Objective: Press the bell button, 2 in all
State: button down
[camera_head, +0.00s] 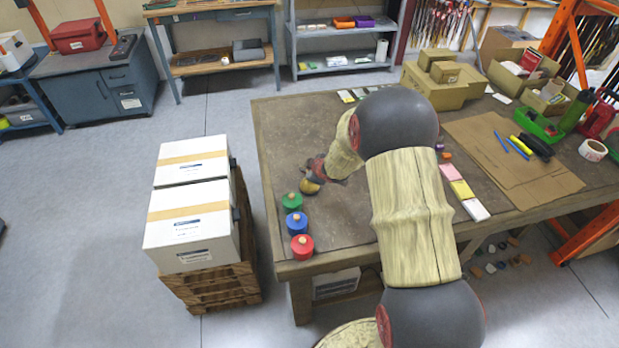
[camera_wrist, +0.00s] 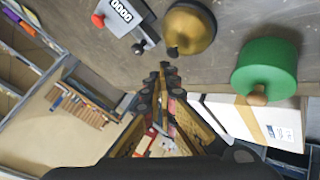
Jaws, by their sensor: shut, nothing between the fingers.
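The bell is a brass-gold dome (camera_wrist: 190,27) with a small dark button (camera_wrist: 172,51) in the wrist view. In the head view the bell (camera_head: 310,187) sits near the left edge of the table, partly hidden by my gripper (camera_head: 314,172). My gripper (camera_wrist: 168,70) is shut and empty. Its fingertips are close to the bell's button in the wrist view; a small gap shows between them in the picture, but the height between them is unclear.
A green knobbed cylinder (camera_head: 291,202) stands near the bell, then a blue one (camera_head: 294,224) and a red one (camera_head: 302,246). A grey counter device (camera_wrist: 123,14) reading 0000 lies beside the bell. White boxes (camera_head: 190,222) stand left of the table (camera_head: 285,125).

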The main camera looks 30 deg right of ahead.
jog(key=shift+f, duration=0.2)
dwell(0.6)
jog(key=shift+f+b, duration=0.25)
jog(key=shift+b, duration=0.1)
jog(key=shift+f+b, duration=0.35)
jog(key=shift+f, duration=0.1)
dwell(0.6)
jog(key=shift+r, duration=0.1)
jog(key=shift+r+p, duration=0.75)
jog(key=shift+p, duration=0.1)
notch_tip(320, 180, up, 5)
jog(key=p, duration=0.4)
jog(key=shift+p, duration=0.3)
dwell(1.7)
